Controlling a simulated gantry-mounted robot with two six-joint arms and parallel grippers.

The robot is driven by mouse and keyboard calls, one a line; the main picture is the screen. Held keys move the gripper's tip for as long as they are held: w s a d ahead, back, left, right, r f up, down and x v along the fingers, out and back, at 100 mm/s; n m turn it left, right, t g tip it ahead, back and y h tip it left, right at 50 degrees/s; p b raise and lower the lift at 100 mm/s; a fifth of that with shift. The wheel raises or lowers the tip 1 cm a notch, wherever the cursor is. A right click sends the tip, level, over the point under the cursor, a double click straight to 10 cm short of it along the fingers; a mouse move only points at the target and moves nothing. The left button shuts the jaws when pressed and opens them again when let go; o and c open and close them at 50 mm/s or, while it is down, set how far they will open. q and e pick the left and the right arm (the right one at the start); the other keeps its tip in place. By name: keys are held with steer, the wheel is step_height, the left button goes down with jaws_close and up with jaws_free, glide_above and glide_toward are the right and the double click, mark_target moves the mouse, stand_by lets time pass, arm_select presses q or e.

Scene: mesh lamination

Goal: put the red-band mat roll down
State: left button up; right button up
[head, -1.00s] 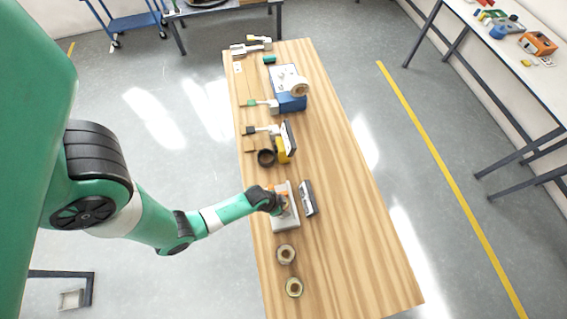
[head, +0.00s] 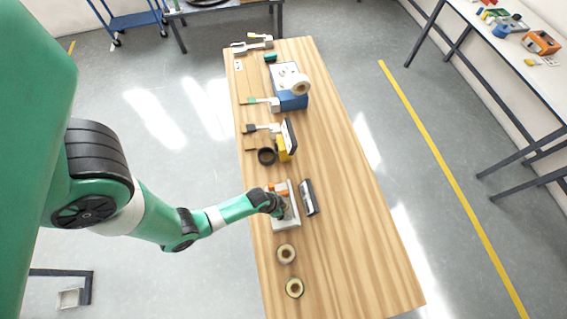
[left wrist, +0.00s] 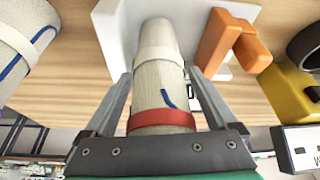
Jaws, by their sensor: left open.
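My left gripper (head: 280,209) is over the pale tray (head: 286,224) in the head view. In the left wrist view its two fingers (left wrist: 159,76) stand apart on either side of the red-band mat roll (left wrist: 158,92). The roll is cream mesh with a pale band, a short blue mark and a red band (left wrist: 161,122) at the end nearest my wrist. Its far end is over the white tray surface (left wrist: 112,28); I cannot tell exactly how it touches. In the head view the arm mostly hides the roll. My right gripper is not in view.
An orange bracket (left wrist: 230,42) stands close beside the roll. Two other rolls (head: 286,254) (head: 294,288) stand on the wooden table near its front. A dark bar (head: 308,197) lies right of the tray. A black ring (head: 266,156) and yellow block (head: 284,148) are farther back. The table's right side is clear.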

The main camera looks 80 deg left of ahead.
arm_select(q)
steer(key=shift+r, duration=0.35)
steer(key=p+v, duration=0.6)
steer(key=v, duration=0.5)
steer(key=shift+r, duration=0.3)
steer(key=shift+s+d, duration=0.1)
